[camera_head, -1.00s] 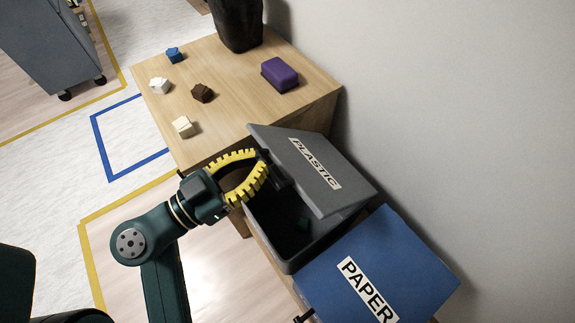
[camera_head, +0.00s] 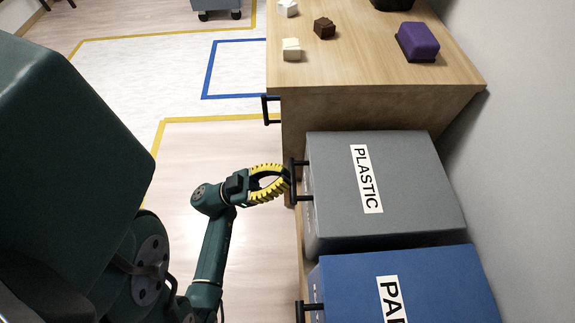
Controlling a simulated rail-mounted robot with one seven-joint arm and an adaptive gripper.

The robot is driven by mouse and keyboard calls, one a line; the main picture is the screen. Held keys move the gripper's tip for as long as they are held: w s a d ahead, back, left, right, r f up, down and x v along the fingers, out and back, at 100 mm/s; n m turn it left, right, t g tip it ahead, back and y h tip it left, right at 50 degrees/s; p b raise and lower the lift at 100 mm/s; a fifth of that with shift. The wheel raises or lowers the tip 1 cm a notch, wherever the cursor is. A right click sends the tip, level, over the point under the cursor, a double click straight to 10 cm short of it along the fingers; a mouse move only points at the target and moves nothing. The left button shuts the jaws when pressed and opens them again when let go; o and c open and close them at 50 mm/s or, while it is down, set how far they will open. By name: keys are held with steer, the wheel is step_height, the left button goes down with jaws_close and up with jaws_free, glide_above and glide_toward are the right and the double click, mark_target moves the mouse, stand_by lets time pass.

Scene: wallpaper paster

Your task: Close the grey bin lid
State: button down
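The grey bin (camera_head: 330,240) stands in the middle right. Its grey lid (camera_head: 410,185), marked PLASTIC, lies flat over it, and no gap shows from this view. The lid's black bar handle (camera_head: 294,198) is on its left side. My gripper (camera_head: 287,181), with yellow ribbed fingers, is at this handle. The fingers bow apart in the middle and their tips come together at the bar, seemingly shut on it. The exact contact is small and partly hidden. The inside of the bin is hidden.
A blue bin lid (camera_head: 445,283) with its own handle is just below the grey one. Above is a wooden cabinet (camera_head: 350,85) bearing a purple block (camera_head: 417,42), a brown piece (camera_head: 324,28) and white pieces. A wall bounds the right. Open floor (camera_head: 190,150) lies left.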

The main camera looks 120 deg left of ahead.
steer(key=shift+f, duration=0.9)
step_height(320, 180, up, 4)
steer(key=p, duration=0.3)
steer(key=s+d+f+b, duration=0.3)
steer(key=s+f, duration=0.3)
steer(key=f, duration=0.1)
steer(key=shift+s+d+f, duration=0.15)
steer(key=shift+d, duration=0.15)
